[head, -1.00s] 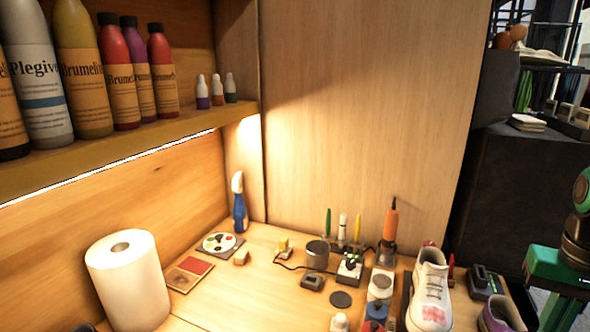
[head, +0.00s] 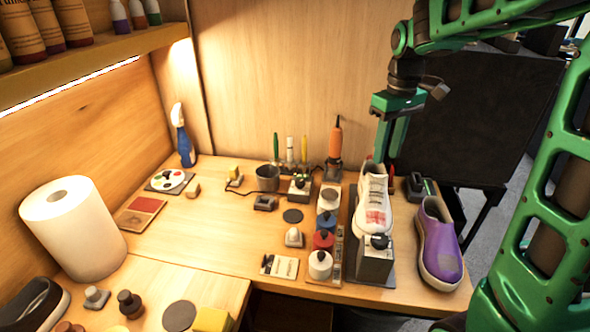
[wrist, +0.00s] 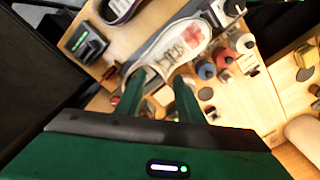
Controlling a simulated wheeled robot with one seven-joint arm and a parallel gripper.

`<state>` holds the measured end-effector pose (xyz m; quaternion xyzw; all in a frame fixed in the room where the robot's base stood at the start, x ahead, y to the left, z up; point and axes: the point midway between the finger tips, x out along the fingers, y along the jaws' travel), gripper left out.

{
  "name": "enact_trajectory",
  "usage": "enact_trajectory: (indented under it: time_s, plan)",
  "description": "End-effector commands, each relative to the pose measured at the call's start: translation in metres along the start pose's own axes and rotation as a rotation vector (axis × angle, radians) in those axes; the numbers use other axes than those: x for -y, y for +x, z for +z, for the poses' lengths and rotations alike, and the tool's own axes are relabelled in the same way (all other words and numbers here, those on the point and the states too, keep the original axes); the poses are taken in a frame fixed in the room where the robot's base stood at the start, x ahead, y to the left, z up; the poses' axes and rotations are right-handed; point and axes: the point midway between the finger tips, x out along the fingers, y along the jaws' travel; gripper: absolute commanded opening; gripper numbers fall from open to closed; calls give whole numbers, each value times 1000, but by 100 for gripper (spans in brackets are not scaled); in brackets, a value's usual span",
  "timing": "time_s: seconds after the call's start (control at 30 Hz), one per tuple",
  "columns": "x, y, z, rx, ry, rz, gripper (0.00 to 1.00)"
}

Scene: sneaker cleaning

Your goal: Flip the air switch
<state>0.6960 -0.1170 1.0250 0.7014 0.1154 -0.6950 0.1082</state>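My gripper (head: 388,150) comes down from the upper right in the head view, above and behind the white sneaker (head: 373,205). In the wrist view my gripper (wrist: 160,80) has its two green fingers apart with nothing between them, pointing towards the sneaker's heel end. No part is clearly labelled as the air switch. Candidates are a small control box (head: 300,188) with a cable beside the orange-handled tool (head: 335,145), and a black device (head: 418,187) right of the sneaker. That black device also shows in the wrist view (wrist: 85,42). I cannot tell which is the switch.
A purple shoe (head: 438,245) stands at the table's right edge. Red, blue and white jars (head: 320,262) stand left of the sneaker. The table middle (head: 225,225) is mostly clear.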

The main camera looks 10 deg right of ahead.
Motion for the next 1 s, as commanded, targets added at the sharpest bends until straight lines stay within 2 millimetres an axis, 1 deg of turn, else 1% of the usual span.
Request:
enact_trajectory:
  time_s: [0.03,0.07,0.1,0.17,0.2,0.27,0.3,0.4,0.5,0.6,0.7,0.87,1.0]
  plan:
    - [5,4,-26,5,-72,0,34]
    - [8,5,-40,5,-116,1,34]
    - [13,8,-59,5,-175,1,34]
    - [22,13,-86,6,-266,2,34]
    - [29,16,-105,7,-325,2,34]
    - [40,24,-132,8,-416,2,34]
    - [49,29,-149,9,-477,2,34]
    - [71,42,-187,11,-617,3,34]
    - [91,54,-215,14,-731,2,34]
    - [106,63,-234,14,-810,2,34]
    - [113,68,-243,15,-852,2,34]
    - [116,78,-246,15,-867,1,34]
    - [116,97,-244,17,-866,0,34]
